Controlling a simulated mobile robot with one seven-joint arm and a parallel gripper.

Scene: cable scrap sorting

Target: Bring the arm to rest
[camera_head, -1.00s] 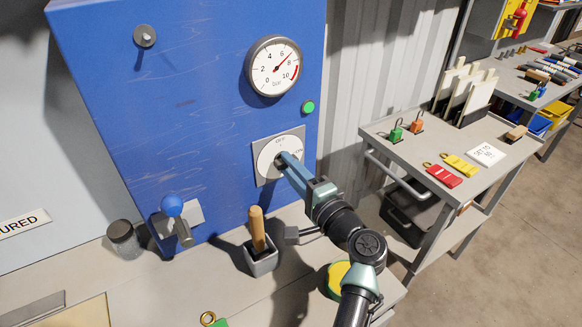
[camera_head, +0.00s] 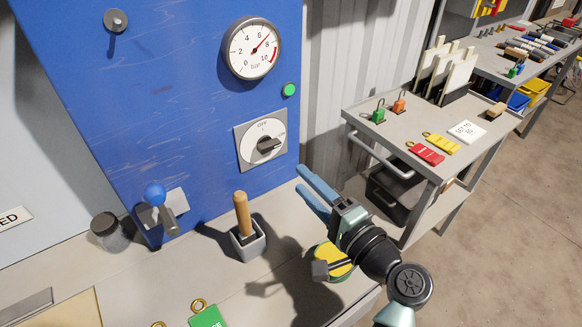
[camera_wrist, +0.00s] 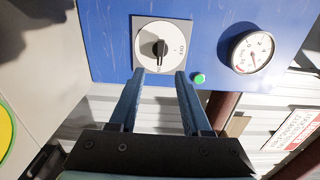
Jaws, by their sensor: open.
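My gripper (camera_head: 308,191) is open and empty in the head view, with its blue fingers apart over the front of the bench. In the wrist view my gripper (camera_wrist: 159,76) shows both fingers spread with nothing between them. The rotary switch (camera_head: 262,139) on the blue panel lies up and left of the fingertips in the head view, clear of them. It also shows in the wrist view (camera_wrist: 161,47), just beyond the fingertips. Its black handle points at the ON side in the head view.
A wooden-handled tool stands in a grey holder (camera_head: 248,246) left of my gripper. A yellow round item (camera_head: 333,262) lies below my arm. A side table (camera_head: 395,125) holds padlocks and tags.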

